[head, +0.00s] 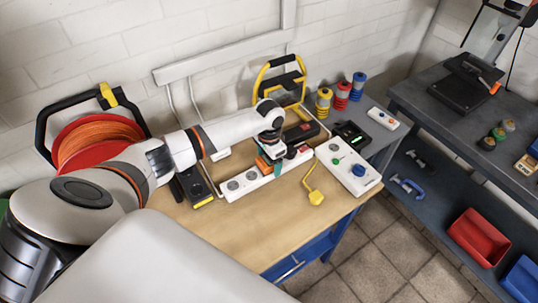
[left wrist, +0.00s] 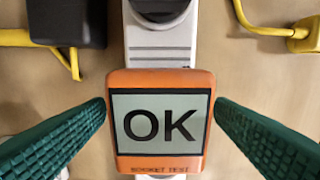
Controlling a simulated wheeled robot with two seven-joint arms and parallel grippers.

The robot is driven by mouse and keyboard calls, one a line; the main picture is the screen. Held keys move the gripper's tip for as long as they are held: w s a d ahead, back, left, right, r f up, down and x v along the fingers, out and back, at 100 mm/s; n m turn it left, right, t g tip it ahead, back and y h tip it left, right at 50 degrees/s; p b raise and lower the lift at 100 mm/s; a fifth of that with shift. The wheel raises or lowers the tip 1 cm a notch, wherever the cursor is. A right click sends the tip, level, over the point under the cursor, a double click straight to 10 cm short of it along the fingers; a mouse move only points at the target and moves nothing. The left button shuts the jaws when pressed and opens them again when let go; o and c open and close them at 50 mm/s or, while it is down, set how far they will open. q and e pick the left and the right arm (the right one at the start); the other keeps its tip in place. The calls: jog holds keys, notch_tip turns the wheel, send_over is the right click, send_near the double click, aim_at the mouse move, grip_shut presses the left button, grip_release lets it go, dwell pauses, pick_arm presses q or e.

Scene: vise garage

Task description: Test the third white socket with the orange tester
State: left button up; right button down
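The orange tester (left wrist: 161,85) sits on the white socket strip (left wrist: 160,52), and its screen reads OK in the left wrist view. In the head view the tester (head: 264,165) is partly hidden by my left gripper (head: 272,150). Two bare sockets of the strip (head: 233,187) show to the left of the tester. The socket beneath the tester is hidden. My right gripper is not in view.
A black plug (left wrist: 158,8) occupies the strip beyond the tester. A white panel (head: 348,170) with green and blue parts lies to the right. A yellow plug (head: 316,197) lies on the wooden bench (head: 225,225), whose front is clear. An orange cable reel (head: 95,140) stands at left.

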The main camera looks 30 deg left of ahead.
pick_arm(q)
notch_tip(320, 180, up, 12)
jog(key=b, duration=0.2)
dwell(0.4)
dwell(0.5)
